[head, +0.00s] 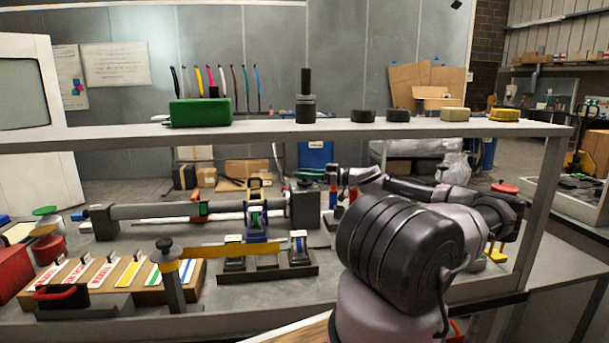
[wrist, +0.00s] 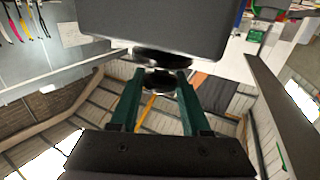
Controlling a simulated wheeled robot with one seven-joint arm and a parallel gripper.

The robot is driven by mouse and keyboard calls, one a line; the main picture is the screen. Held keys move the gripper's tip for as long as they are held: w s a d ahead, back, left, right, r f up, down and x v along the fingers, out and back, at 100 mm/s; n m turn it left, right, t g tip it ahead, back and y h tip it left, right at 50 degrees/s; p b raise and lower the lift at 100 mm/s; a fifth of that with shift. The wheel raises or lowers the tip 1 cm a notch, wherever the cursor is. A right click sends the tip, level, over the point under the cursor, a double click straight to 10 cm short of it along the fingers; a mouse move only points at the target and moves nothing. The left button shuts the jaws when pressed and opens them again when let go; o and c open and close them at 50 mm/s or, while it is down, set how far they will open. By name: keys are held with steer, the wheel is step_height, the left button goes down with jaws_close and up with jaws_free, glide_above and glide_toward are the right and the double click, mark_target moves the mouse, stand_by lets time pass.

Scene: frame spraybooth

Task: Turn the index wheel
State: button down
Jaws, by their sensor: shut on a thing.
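My gripper (head: 308,178) has green fingers and sits in the head view by the upper part of the dark block (head: 303,210) at the right end of a long grey bar. In the wrist view my gripper (wrist: 160,74) has a finger on each side of a small dark round piece, apparently the index wheel (wrist: 162,82). The wheel is next to the face of the big dark block (wrist: 155,22). The fingers are shut on it. In the head view the wheel is too small or hidden to make out.
A grey shelf (head: 270,131) runs across above the bench, carrying a green box (head: 201,112) and several small blocks. A black tray (head: 265,270) and a wooden rack (head: 190,277) of coloured strips stand in front of the bar. A grey post (head: 172,280) stands at the front.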

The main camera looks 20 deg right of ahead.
steer(key=n+g+y, duration=0.2)
steer(key=n+g, duration=0.1)
steer(key=g, duration=0.1)
steer(key=n+g+y, duration=0.2)
steer(key=n+g, duration=0.1)
steer(key=g, duration=0.2)
steer(key=shift+w+n, duration=0.15)
steer(key=shift+n, duration=0.15)
steer(key=shift+n+g, duration=1.1)
steer(key=shift+g, duration=0.75)
steer(key=shift+n+g, duration=1.1)
steer(key=shift+g, duration=0.75)
steer(key=shift+n+g, duration=0.3)
steer(key=shift+c, duration=1.9)
jaws_free()
steer(key=shift+r, duration=0.1)
step_height(320, 180, up, 10)
steer(key=shift+f, duration=0.15)
